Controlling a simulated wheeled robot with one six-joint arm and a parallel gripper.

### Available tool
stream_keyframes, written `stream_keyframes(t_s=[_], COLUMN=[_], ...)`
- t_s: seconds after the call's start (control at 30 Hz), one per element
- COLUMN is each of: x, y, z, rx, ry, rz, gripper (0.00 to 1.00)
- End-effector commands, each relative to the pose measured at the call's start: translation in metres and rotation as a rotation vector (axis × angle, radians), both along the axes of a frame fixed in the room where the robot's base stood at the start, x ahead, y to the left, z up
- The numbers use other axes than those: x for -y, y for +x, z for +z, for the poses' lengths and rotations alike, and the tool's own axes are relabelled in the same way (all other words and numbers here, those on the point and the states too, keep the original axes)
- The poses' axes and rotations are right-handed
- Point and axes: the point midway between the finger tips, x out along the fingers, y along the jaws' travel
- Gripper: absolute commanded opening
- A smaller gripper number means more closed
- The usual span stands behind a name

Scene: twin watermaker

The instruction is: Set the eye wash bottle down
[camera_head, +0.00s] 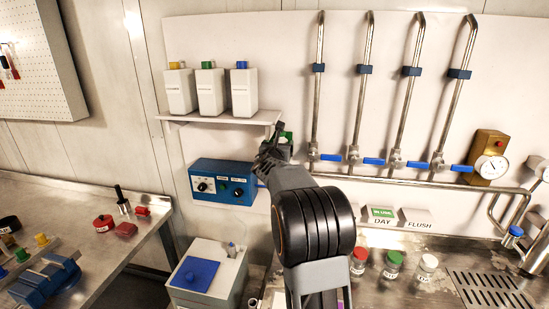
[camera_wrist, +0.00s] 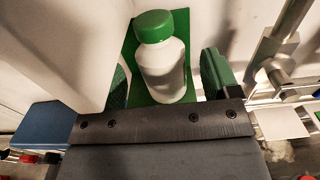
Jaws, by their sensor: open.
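The eye wash bottle, white with a green cap, is upright in the wrist view (camera_wrist: 163,70), in front of a green panel (camera_wrist: 131,45). My gripper (camera_wrist: 166,82) is open, with one green-padded finger on each side of the bottle. A gap shows between the bottle and the right finger; contact on the left is hard to tell. In the head view my gripper (camera_head: 275,140) is by the wall at the shelf's right end, and my arm hides the bottle.
A wall shelf (camera_head: 215,117) holds three white bottles with yellow, green and blue caps. Steel pipes with blue-handled valves (camera_head: 373,161) run close on the right. A blue control box (camera_head: 222,182) is below the shelf. Capped jars (camera_head: 393,265) stand on the counter.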

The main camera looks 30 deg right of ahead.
Motion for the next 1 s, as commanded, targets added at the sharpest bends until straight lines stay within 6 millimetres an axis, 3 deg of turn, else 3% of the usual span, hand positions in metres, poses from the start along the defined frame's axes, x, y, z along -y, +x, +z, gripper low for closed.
stream_keyframes(t_s=[0.2,0.4,0.73,0.87,1.0], x=[-0.031,-0.05,-0.06,-0.066,-0.083], y=[-0.031,-0.051,-0.064,-0.083,-0.128], z=[-0.002,-0.001,0.0,-0.003,-0.021], rx=[0.003,0.002,0.015,0.113,0.321], ry=[0.0,0.001,0.024,0.191,0.567], rz=[0.002,0.002,-0.007,-0.058,-0.194], gripper=[0.82,0.82,0.82,0.82,0.82])
